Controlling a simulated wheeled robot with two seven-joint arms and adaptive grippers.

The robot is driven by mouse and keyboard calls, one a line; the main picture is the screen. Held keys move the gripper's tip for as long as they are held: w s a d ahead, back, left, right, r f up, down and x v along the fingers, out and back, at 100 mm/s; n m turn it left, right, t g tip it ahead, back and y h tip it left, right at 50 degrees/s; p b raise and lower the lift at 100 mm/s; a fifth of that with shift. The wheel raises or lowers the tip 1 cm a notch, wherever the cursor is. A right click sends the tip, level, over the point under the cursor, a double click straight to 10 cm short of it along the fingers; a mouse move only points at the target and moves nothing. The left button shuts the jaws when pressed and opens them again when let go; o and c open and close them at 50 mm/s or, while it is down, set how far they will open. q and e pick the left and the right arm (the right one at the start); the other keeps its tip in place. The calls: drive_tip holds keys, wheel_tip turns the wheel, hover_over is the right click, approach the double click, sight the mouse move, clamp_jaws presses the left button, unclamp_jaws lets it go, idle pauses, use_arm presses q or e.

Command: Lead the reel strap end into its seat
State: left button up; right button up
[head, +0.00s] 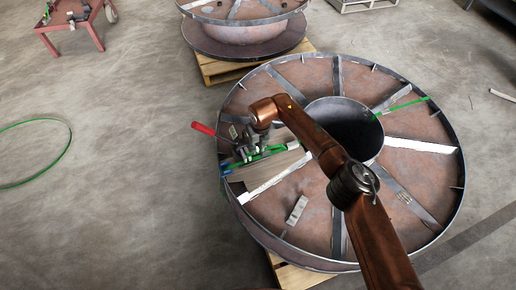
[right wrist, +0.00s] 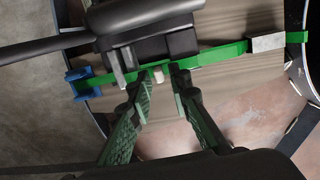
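The green strap (head: 262,157) lies across a pale wooden block at the left side of the large steel reel (head: 312,75). In the right wrist view the strap (right wrist: 220,53) runs past a black tool (right wrist: 150,35), between a blue clip (right wrist: 82,84) and a silver metal piece (right wrist: 266,42). My right gripper (head: 247,152) is over this spot. In its wrist view the fingers (right wrist: 155,82) stand apart near the strap and tool, with a small pale peg between or just beyond the tips. A strap end or its seat cannot be told clearly. My left gripper is out of view.
The tool's red handle (head: 203,128) sticks out past the reel's left rim. Another green strap piece (head: 405,107) lies across the right side. A grey block (head: 297,210) rests on the reel. A second reel (head: 245,40) stands behind. Green strap (head: 68,150) loops on the open floor.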

drive_tip(key=shift+s+d+r+p, duration=0.15)
drive_tip(key=shift+r+p, duration=0.5)
drive_tip(key=shift+r, duration=0.65)
drive_tip(key=o, duration=0.5)
drive_tip(key=shift+o, duration=0.8)
drive_tip(key=o, duration=0.3)
drive_tip(key=shift+o, duration=0.6)
drive_tip(key=shift+o, duration=1.3)
